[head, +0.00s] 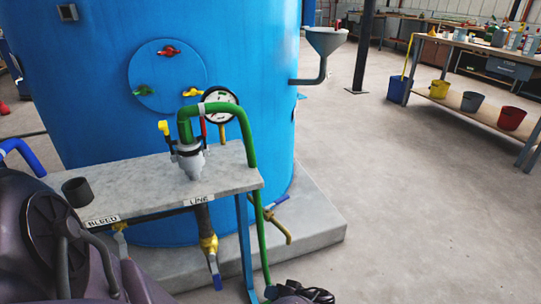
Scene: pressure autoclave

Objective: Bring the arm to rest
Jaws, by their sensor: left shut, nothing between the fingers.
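My left arm, dark purple, fills the lower left corner. My left gripper (316,294) shows only in part at the bottom edge, right of the green pipe's lower end. It is shut with nothing held, and its lower part is cut off by the frame. My right gripper is not in view.
A grey shelf (140,180) marked BLEED and LINE stands close by, with a green pipe (249,150), valves and a gauge (222,97). Behind it is a blue tank (250,60) on a concrete plinth (315,225). The floor to the right is clear up to a workbench (490,118).

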